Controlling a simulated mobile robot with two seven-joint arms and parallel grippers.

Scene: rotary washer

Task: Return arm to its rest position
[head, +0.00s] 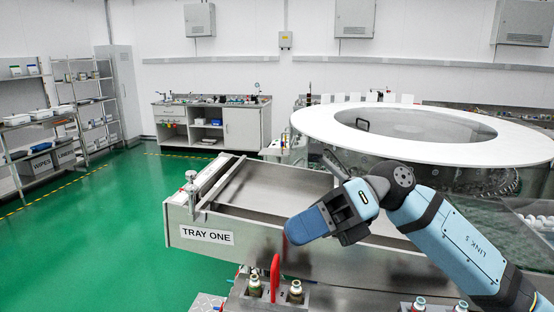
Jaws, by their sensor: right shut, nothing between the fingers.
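My right arm comes in from the lower right, with a light blue link marked LINK 5. My right gripper (292,232) is shut and empty, a dark blue shape in front of the tray's near side in the picture. The metal tray labelled TRAY ONE (207,236) is beside and behind it, and its inside (270,183) looks empty where I can see it. The arm hides part of the tray's right side. I cannot tell whether the gripper touches the tray. My left gripper is not in view.
A round washer with a white ring top (430,148) stands behind the arm at right. A red handle (275,277) and small bottles (295,291) stand below the gripper. A workbench (242,130) and shelves (95,105) stand farther back. Green floor (130,230) is clear at left.

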